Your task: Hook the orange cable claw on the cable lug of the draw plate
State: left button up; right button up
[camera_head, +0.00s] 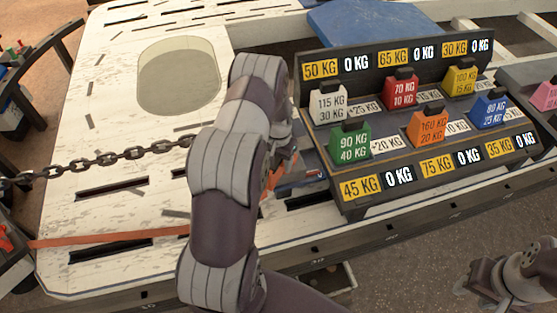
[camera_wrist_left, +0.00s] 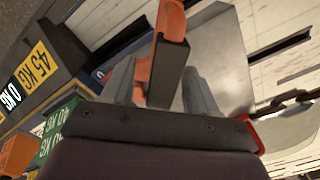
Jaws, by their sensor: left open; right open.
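The orange cable claw (camera_wrist_left: 163,65) stands between the two grey fingers of my left gripper (camera_wrist_left: 160,85) in the left wrist view. The fingers are apart, and I cannot tell whether they touch it. In the head view my left arm hides most of this gripper; orange parts (camera_head: 279,172) show just right of the arm. An orange strap (camera_head: 110,239) runs from the left edge to behind the arm. A grey metal plate (camera_wrist_left: 228,60) lies beyond the fingers; I cannot tell whether it is the draw plate. The cable lug cannot be made out. My right gripper (camera_head: 482,281) is open and empty at lower right.
A dark rack (camera_head: 345,187) with several coloured weight blocks stands right of my left arm. A chain (camera_head: 100,163) crosses the white slotted bench (camera_head: 110,80) from the left; links (camera_wrist_left: 288,128) show in the wrist view. The bench has a round-cornered opening and is mostly clear.

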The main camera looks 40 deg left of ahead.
pick_arm(q)
notch_tip(320, 180, up, 13)
jog(key=p, duration=0.1)
jog(key=shift+f, duration=0.1)
dwell(0.4)
jog(key=shift+s+d+f+n, duration=0.2)
jog(key=shift+s+f, duration=0.1)
jog(key=shift+s, duration=0.1)
jog(key=shift+s+d+f+n, duration=0.15)
jog(key=shift+s+f+n, duration=0.1)
jog(key=shift+s, duration=0.1)
jog(key=s+d+r+m+p, duration=0.1)
jog(key=s+d+r+p, duration=0.4)
jog(key=r, duration=0.5)
jog(key=s+d+r+m+t+p, duration=0.1)
jog(key=s+d+r+m+p, duration=0.1)
jog(key=s+d+r+p, duration=0.4)
jog(key=s+d+r, duration=0.3)
jog(key=d+r, duration=0.1)
jog(key=d, duration=0.2)
jog(key=shift+r, duration=0.2)
jog(key=shift+s+d, duration=0.1)
jog(key=shift+s, duration=0.1)
